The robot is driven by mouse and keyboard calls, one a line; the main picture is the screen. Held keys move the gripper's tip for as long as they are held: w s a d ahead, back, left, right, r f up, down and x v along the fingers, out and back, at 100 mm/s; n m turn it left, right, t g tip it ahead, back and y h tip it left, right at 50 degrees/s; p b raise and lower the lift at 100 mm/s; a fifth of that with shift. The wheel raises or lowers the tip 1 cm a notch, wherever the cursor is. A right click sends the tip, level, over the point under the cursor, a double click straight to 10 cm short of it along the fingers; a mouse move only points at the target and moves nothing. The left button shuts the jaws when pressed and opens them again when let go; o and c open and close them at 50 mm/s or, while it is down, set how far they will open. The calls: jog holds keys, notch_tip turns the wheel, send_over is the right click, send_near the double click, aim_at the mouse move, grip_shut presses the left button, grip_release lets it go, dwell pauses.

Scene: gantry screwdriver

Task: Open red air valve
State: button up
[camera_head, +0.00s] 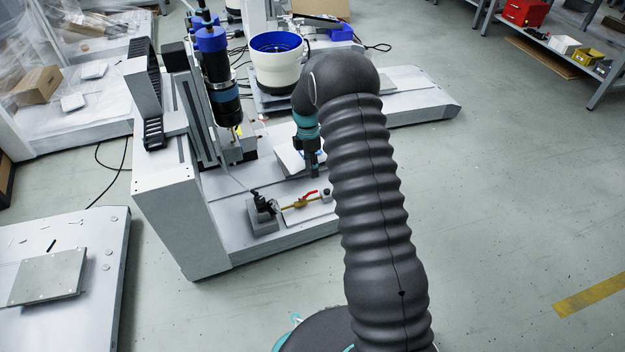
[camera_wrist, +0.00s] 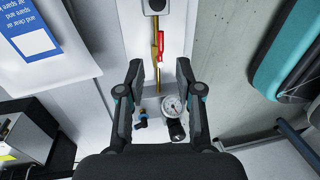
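The air valve has a red lever handle (camera_head: 309,194) on a brass body (camera_head: 300,204), low on the machine's light base plate. In the wrist view the red handle (camera_wrist: 161,44) lies along the brass pipe (camera_wrist: 154,52), just beyond my fingertips. My gripper (camera_wrist: 159,72) is open, its two fingers apart on either side of the pipe line, with nothing between them held. In the head view my gripper (camera_head: 314,172) points down above and behind the valve, partly hidden by my arm. No contact with the handle shows.
A round pressure gauge (camera_wrist: 173,105) and a blue fitting (camera_wrist: 141,118) sit under my gripper. A black regulator (camera_head: 263,203) stands left of the valve. The gantry column with a blue-black screwdriver (camera_head: 217,65) rises behind left. A white-blue bowl feeder (camera_head: 277,62) stands further back.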

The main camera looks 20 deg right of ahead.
jog(key=shift+w+r, duration=0.2)
jog(key=shift+r, duration=0.9)
jog(key=shift+w+r, duration=0.2)
jog(key=shift+r, duration=0.85)
jog(key=s+f+m, duration=0.2)
jog(key=s+m, duration=0.2)
jog(key=m, duration=0.4)
jog(key=s+a+r+m+t+p, duration=0.2)
jog(key=s+r+m+t+p, duration=0.2)
jog(key=s+r, duration=1.3)
jog(key=s+a+r+m+t+p, duration=0.2)
jog(key=s+r+m+p, duration=0.3)
jog(key=s+r, duration=1.2)
notch_tip(320, 180, up, 4)
jog(key=shift+s+m+t, duration=0.15)
jog(key=shift+m+t, duration=0.75)
jog(key=shift+m, duration=0.3)
